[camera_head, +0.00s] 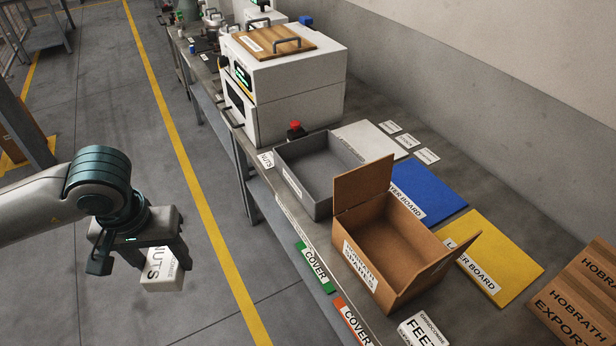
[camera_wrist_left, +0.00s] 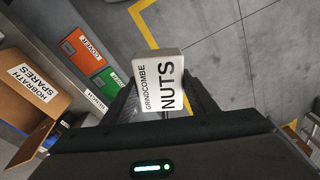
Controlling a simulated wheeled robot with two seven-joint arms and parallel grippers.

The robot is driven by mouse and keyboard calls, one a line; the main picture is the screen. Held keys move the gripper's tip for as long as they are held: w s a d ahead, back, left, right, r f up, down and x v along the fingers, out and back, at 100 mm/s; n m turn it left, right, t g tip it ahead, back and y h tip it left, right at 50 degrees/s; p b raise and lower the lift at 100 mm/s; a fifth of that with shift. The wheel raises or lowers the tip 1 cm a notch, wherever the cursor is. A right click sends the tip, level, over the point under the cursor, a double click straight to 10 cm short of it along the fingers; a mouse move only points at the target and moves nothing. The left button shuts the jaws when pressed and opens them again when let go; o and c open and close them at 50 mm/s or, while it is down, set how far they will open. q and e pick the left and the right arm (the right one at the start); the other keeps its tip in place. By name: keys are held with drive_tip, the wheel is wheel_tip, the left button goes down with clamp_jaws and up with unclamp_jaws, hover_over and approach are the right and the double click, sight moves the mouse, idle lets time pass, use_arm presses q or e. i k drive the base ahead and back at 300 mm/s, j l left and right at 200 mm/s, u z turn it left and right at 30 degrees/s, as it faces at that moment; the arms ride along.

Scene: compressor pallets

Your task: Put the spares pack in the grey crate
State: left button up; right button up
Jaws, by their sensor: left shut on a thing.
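My left gripper (camera_head: 138,258) is shut on a small white pack (camera_head: 163,270) marked NUTS. It holds the pack over the floor, left of the bench and clear of it. In the left wrist view the pack (camera_wrist_left: 157,84) reads GRINDCOMBE NUTS and sits between the fingers. The open grey crate (camera_head: 310,203) stands on the bench, right of and beyond the gripper; the inside that shows is empty. An open cardboard box (camera_head: 382,240) labelled HOBRATH SPARES stands just in front of the crate. My right gripper is not in view.
A white pack marked FEET (camera_head: 424,330) lies near the bench's front edge. Blue (camera_head: 428,192) and yellow (camera_head: 492,258) boards lie right of the cardboard box. A white machine (camera_head: 285,85) stands behind the crate, with a red button (camera_head: 295,129) between them. The floor around the gripper is clear.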

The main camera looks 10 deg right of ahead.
sight(317, 175)
drive_tip(key=i+j+z, duration=0.15)
drive_tip(key=z, duration=0.35)
drive_tip(key=i+j+z, duration=0.25)
drive_tip(key=z, duration=0.2)
drive_tip(key=i+j+z, duration=0.25)
drive_tip(key=z, duration=0.25)
drive_tip(key=i+j+z, duration=0.1)
drive_tip(key=j, duration=0.2)
drive_tip(key=l, duration=0.3)
drive_tip(key=k+l, duration=0.15)
drive_tip(key=l, duration=0.2)
